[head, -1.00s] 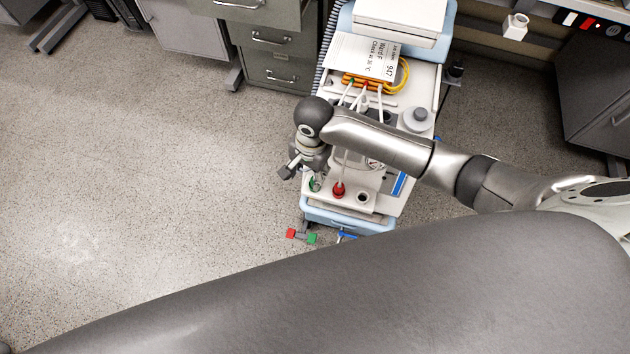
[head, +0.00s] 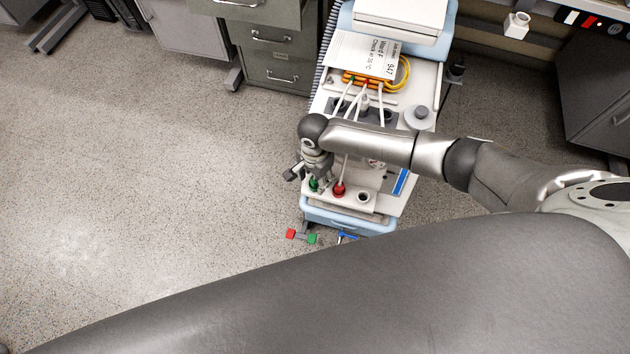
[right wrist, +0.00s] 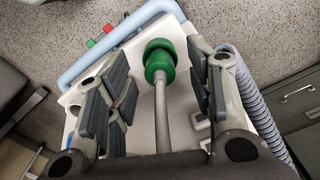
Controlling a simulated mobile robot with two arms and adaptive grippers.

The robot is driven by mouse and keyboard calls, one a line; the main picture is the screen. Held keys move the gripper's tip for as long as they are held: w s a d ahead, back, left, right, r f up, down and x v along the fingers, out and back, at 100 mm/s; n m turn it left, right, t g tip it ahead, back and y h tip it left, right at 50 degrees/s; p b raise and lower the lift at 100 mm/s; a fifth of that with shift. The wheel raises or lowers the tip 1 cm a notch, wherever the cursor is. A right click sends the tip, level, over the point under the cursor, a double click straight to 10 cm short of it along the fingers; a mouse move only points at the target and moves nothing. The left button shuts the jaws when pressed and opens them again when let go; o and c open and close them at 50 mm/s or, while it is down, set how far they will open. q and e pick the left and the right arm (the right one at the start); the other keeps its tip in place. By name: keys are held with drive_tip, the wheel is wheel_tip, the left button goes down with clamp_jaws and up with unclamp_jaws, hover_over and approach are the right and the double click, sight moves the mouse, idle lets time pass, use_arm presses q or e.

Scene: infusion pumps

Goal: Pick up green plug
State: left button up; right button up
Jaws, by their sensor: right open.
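The green plug (right wrist: 159,60) stands on the white top of the cart near its edge, with a grey-white hose running from it. In the right wrist view it lies between and just beyond the two fingers of my right gripper (right wrist: 160,95), which is open. In the head view the green plug (head: 314,184) is partly hidden by my right gripper (head: 318,178), which hangs over it. A red plug (head: 339,189) stands to its right. My left gripper is not in view.
An empty dark round socket (head: 362,197) is right of the red plug. A white card (head: 362,56) and orange-yellow cable lie farther back on the cart. Red and green pedals (head: 301,236) sit low at the front. Grey drawers (head: 272,55) stand behind; the floor at left is clear.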

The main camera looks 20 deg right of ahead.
drive_tip(key=shift+f, duration=0.55)
clamp_jaws()
